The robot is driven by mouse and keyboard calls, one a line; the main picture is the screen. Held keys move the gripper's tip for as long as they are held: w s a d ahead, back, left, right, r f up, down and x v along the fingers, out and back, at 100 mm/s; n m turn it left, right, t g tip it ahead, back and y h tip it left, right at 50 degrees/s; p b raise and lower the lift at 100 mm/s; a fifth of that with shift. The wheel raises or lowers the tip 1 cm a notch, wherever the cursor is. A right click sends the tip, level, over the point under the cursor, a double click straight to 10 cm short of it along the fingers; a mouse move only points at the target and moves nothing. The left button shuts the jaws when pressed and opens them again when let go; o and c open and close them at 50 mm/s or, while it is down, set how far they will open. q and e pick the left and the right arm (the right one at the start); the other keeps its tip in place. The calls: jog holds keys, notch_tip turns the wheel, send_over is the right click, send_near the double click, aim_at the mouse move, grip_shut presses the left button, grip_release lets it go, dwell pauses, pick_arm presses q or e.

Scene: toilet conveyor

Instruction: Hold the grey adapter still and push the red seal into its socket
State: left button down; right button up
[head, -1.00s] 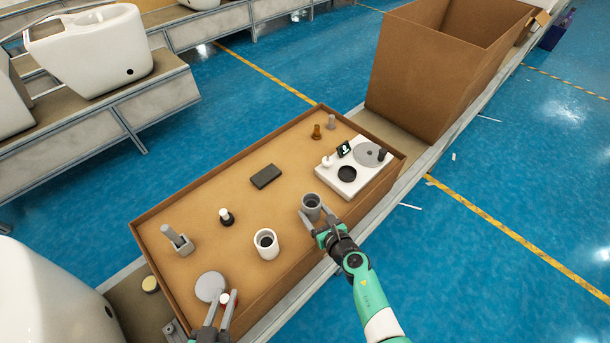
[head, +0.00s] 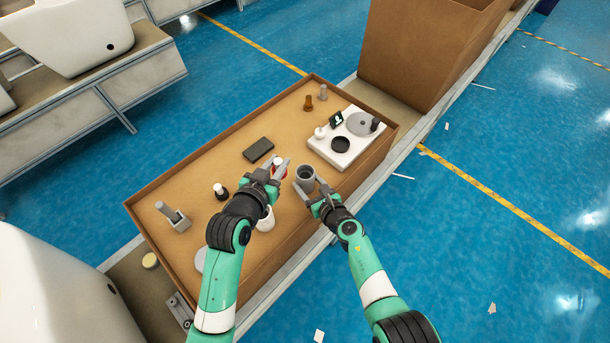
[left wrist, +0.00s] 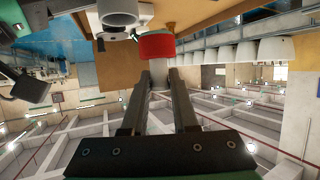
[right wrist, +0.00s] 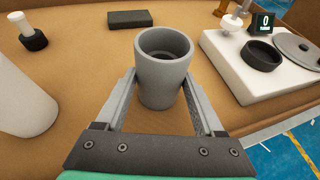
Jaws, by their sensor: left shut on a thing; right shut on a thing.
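The grey adapter (head: 305,174) stands upright on the brown tray, its round socket facing up. In the right wrist view the adapter (right wrist: 162,75) sits between the fingers of my right gripper (right wrist: 163,98), which is shut on it. My left gripper (head: 281,170) is shut on the red seal (head: 279,173) and holds it to the left of the adapter, apart from it. In the left wrist view the red seal (left wrist: 157,46) is at the fingertips of my left gripper (left wrist: 159,78), with a pale stem below it between the fingers.
A white base (head: 333,154) with a black ring (head: 341,144) and a grey disc (head: 361,124) stands to the right. A dark block (head: 259,149) lies behind. A white cup (head: 266,220) is partly hidden by my left arm. A black-and-white piece (head: 220,191) stands left.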

pick_arm(q)
jog(key=w+d+r+h, duration=0.1)
jog(key=w+d+r, duration=0.25)
jog(key=d, duration=0.35)
pick_arm(e)
jog(key=shift+f, duration=0.1)
pick_arm(q)
send_over(305, 178)
jog(key=shift+m, duration=0.4)
notch_tip(305, 178, down, 10)
jog(key=shift+r, duration=0.1)
jog(key=shift+f, duration=0.2)
jog(key=c, duration=0.7)
grip_release()
jog(key=shift+r, duration=0.15)
